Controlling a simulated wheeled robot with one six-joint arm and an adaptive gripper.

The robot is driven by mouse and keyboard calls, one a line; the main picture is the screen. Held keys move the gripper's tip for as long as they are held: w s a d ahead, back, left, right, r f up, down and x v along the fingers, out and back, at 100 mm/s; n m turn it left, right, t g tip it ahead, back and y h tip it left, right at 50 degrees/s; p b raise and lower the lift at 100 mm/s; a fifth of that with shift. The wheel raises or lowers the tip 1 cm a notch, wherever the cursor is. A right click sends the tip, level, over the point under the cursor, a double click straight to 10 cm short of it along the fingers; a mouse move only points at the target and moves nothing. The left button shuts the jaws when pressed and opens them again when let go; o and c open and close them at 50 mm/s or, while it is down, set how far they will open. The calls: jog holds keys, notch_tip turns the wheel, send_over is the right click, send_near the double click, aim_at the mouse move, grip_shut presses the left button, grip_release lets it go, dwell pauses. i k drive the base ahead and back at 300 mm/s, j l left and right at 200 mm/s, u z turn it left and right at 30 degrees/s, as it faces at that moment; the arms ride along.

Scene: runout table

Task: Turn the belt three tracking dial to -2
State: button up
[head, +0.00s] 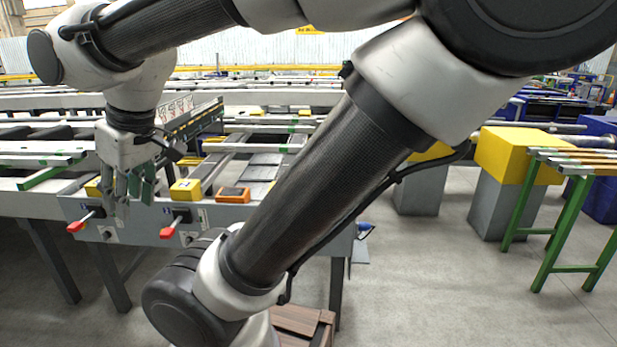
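My gripper (124,200) hangs fingers down at the left, in front of the near edge of the runout table (235,212). Its fingers overlap the table's front panel in the picture, and I cannot tell whether they touch anything or how far apart they are. Small round fittings show on the front panel, one below the gripper (108,232) and one to the right (188,238). They may be dials. No numbers or pointer can be read, and I cannot tell which is the belt three tracking dial. My arm hides the panel's right part.
Two red-handled levers, one at the left (82,222) and one further right (172,228), stick out from the front panel. A yellow block (186,190) and an orange block (233,195) sit on the table edge. A wooden crate (300,322) stands below.

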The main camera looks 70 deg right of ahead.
aim_at(107, 234)
jog(key=z, duration=1.95)
jog(key=i+j+u, duration=0.15)
jog(key=u, duration=0.3)
jog(key=i+j+u, duration=0.1)
jog(key=u, duration=0.35)
jog(key=i+u, duration=0.35)
jog(key=i, duration=1)
